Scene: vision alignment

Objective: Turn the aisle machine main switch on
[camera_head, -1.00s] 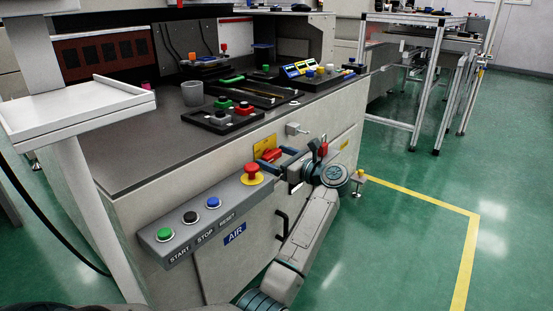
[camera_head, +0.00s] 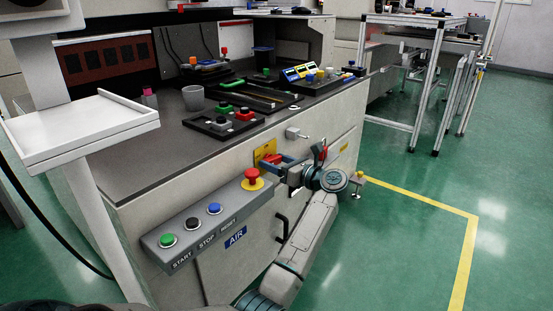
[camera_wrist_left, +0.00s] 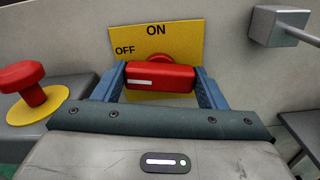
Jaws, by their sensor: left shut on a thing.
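The main switch has a red handle (camera_wrist_left: 160,77) in front of a yellow plate (camera_wrist_left: 180,42) marked ON at the top and OFF at the left. The handle lies level, with a white mark on its left part, on the OFF side. My left gripper (camera_wrist_left: 160,88) is shut on the handle, one blue finger at each end. In the head view the left gripper (camera_head: 271,166) is at the yellow plate (camera_head: 265,150) on the machine's front, and its fingers partly hide the handle. My right gripper is not in view.
A red emergency button (camera_head: 252,179) on a yellow ring sits close left of the gripper, on a grey button box (camera_head: 190,240) with green, black and blue buttons. A grey metal latch (camera_head: 297,134) sticks out at the upper right. Green floor lies open to the right.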

